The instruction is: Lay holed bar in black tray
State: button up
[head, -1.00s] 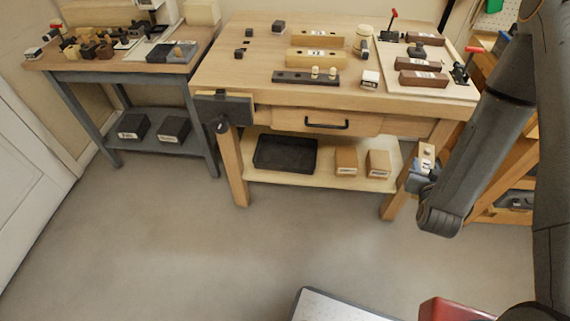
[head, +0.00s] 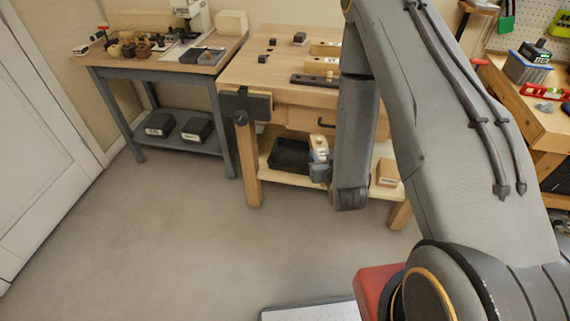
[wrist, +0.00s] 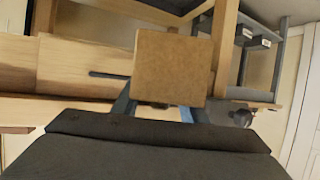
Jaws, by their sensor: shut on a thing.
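My gripper (head: 320,172) is shut on a light wooden piece, which I take to be the holed bar (head: 319,147). Dark marks show on its pale face in the head view. In the wrist view its plain brown face (wrist: 172,66) sits between the bluish fingers (wrist: 160,106); no holes show there. The black tray (head: 275,164) lies on the lower shelf of the wooden workbench. The held bar appears in front of the tray's right end in the head view and hides part of it. I cannot tell the gap between them.
The workbench top (head: 240,68) stands above the shelf, with a vise (head: 245,104) at its left corner and a leg (head: 249,170) below. A wooden box (head: 387,172) is on the shelf at right. My arm hides much of the bench.

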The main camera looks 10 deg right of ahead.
notch_tip(320, 180, down, 13)
jog(key=w+a+n+g+y+b, duration=0.1)
jog(key=w+n+y+b, duration=0.3)
jog(key=b, duration=1.5)
jog(key=s+f+n+g+y+b, duration=0.2)
jog(key=s+f+n+y+b, duration=0.15)
jog(key=f+b, duration=0.6)
jog(key=s+f+n+g+y+b, duration=0.35)
jog(key=f+b, duration=0.35)
jog(key=b, duration=0.6)
jog(key=w+d+m+t+h+b, duration=0.1)
jog(key=w, duration=0.9)
jog(key=w+d+f+m+t+h, duration=0.1)
jog(key=w+d, duration=0.1)
jog(key=w, duration=0.7)
jog(key=w+d+f+m+t+h+b, duration=0.1)
jog(key=w+m+t, duration=0.1)
jog(key=w, duration=0.8)
jog(key=shift+w+d+f+h+b, duration=0.2)
jog(key=shift+w+f+h+b, duration=0.05)
jog(key=shift+w+h+b, duration=0.1)
notch_tip(320, 180, up, 4)
jog(key=m+t+h, duration=0.1)
jog(key=m+h, duration=0.1)
send_over(300, 160)
notch_tip(300, 160, down, 10)
jog(key=b, duration=0.6)
jog(key=shift+a, duration=0.1)
jog(key=shift+f, duration=0.2)
jog(key=o, duration=1.4)
